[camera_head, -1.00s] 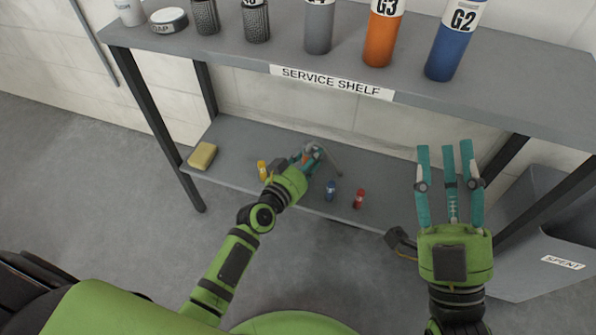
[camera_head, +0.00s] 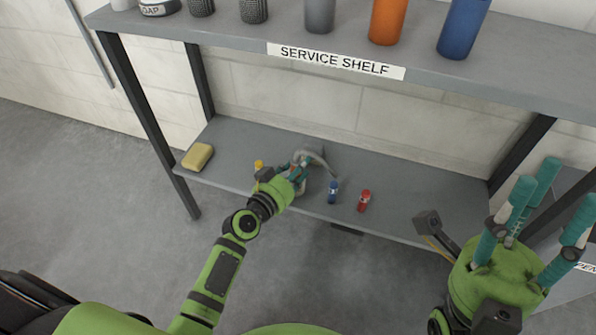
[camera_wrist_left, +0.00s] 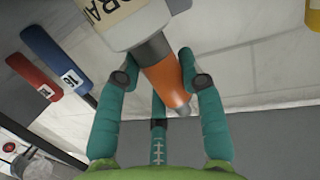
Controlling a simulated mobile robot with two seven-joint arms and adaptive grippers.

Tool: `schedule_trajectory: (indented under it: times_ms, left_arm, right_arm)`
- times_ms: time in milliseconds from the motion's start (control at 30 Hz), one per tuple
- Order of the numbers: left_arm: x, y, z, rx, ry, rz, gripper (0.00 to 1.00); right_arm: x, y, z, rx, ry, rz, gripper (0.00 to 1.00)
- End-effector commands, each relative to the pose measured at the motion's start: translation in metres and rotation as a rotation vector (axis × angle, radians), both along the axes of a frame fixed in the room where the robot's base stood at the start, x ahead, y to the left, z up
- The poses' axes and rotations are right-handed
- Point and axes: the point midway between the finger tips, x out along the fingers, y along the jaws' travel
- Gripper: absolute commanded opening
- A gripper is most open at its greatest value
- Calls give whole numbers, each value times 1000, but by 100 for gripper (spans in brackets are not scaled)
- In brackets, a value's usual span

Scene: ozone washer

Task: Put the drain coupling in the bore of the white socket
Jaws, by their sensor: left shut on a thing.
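My left gripper (camera_head: 299,166) is low over the lower shelf board, with its fingers closed around the drain coupling. In the left wrist view the coupling (camera_wrist_left: 165,75) has an orange tapered end between the fingers, a dark collar, and a pale grey body with a cream label reading "DRA", cut off by the frame. In the head view a grey curved part (camera_head: 320,156) shows just beyond the fingers. Whether the coupling touches the board is unclear. My right gripper (camera_head: 550,195) is at the right, fingers spread and empty. I see no white socket in these frames.
A blue cartridge (camera_head: 333,191) and a red cartridge (camera_head: 364,200) stand right of my left gripper; a yellow one (camera_head: 259,167) is close on its left. A sponge (camera_head: 197,157) lies at the board's left end. The board's right part is clear.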

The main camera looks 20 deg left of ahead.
Motion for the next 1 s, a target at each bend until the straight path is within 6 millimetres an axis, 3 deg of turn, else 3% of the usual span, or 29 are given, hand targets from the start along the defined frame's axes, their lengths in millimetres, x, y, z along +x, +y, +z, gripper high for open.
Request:
schedule_trajectory:
  times_ms: [233, 267, 300, 333, 733, 1000]
  left_arm:
    - [0, 0, -3, 1, -1, 0, 3]
    - [0, 0, -3, 0, 0, 0, 42]
    - [0, 0, -2, 0, 0, 0, 58]
    - [0, 0, -2, 0, 0, 0, 62]
    - [0, 0, 3, -1, 0, 0, 62]
    - [-48, 14, 8, 6, 3, -1, 62]
  right_arm:
    - [-2, -2, -2, 8, -14, -1, 40]
    - [-2, -2, -2, 11, -18, -1, 40]
    - [-2, -2, -1, 10, -19, -1, 40]
    - [-2, -2, -1, 10, -18, -1, 40]
    - [0, -1, 4, 2, -9, -3, 40]
    - [8, 7, 8, -31, 56, -1, 40]
